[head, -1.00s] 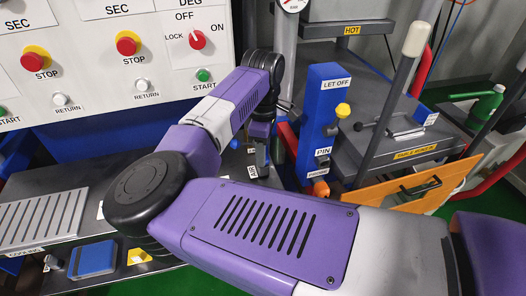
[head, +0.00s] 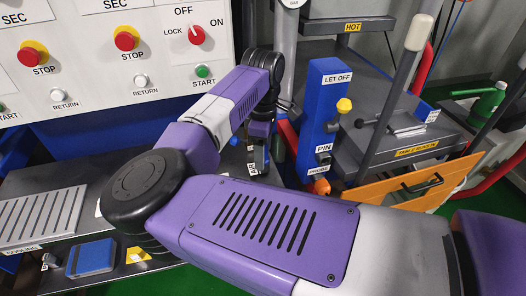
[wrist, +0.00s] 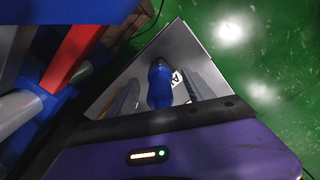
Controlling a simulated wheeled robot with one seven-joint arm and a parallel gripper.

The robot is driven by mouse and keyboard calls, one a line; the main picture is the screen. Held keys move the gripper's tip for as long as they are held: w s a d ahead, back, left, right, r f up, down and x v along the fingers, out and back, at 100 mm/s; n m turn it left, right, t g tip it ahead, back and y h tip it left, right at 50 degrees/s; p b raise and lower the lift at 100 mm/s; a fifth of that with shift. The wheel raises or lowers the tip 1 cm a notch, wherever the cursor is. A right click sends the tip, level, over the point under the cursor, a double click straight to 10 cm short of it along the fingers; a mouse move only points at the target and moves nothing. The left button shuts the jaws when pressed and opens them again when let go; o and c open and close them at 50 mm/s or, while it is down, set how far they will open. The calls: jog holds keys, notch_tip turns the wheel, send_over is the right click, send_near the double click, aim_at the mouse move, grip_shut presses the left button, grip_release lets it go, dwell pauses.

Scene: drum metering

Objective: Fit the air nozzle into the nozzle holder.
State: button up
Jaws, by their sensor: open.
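A blue piece with a rounded end, which looks like the air nozzle (wrist: 160,85), shows in the wrist view between my two grey fingers. My gripper (wrist: 165,88) is open, with a finger on each side of it and a gap visible at least on the right. A pale plate (wrist: 185,55) lies beyond it, with a partly hidden label beginning with "A". I cannot make out the nozzle holder, or whether the nozzle sits in it. In the head view my gripper (head: 258,158) is small and low beside the blue post, and the nozzle cannot be told apart there.
A blue post (head: 322,110) marked LET OFF and PIN stands just right of my gripper, with a red part (head: 287,135) beside it. A control panel (head: 110,60) rises at the left. A blue block (head: 91,258) lies at the front left. Green floor shows beyond the plate.

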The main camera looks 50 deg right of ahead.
notch_tip(320, 180, up, 8)
jog(key=shift+f+b, duration=0.2)
jog(key=shift+b, duration=0.1)
dwell(1.1)
